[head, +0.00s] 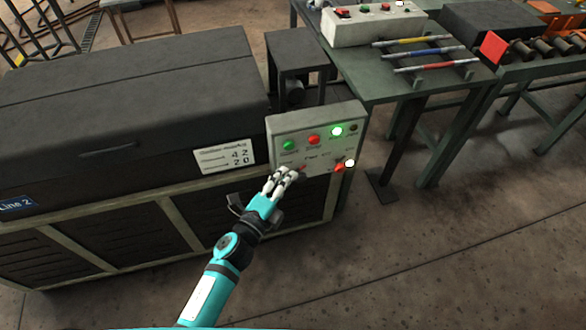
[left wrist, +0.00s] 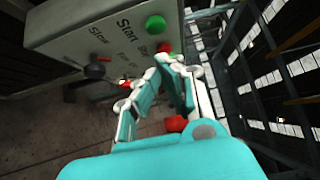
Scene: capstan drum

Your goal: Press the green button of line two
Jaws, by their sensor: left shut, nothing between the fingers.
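A grey control box (head: 318,158) is fixed at the right end of the large dark machine, which carries a blue "Line 2" label (head: 16,204). Its green button (head: 289,145) is at the upper left, beside a red button (head: 314,139). The green button (left wrist: 155,25) also shows in the left wrist view, by the word "Start". My left gripper (head: 288,172) is shut and empty, in front of the box's lower part, below the green button in the picture. In the left wrist view its fingertips (left wrist: 163,63) are apart from the green button. My right gripper is not in view.
The box also has a lit green lamp (head: 337,131), a lit white lamp (head: 350,163), a red switch (head: 340,167) and a black knob (left wrist: 97,67). Another button box (head: 375,27) stands on the green table (head: 395,88) behind. The floor at the right is clear.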

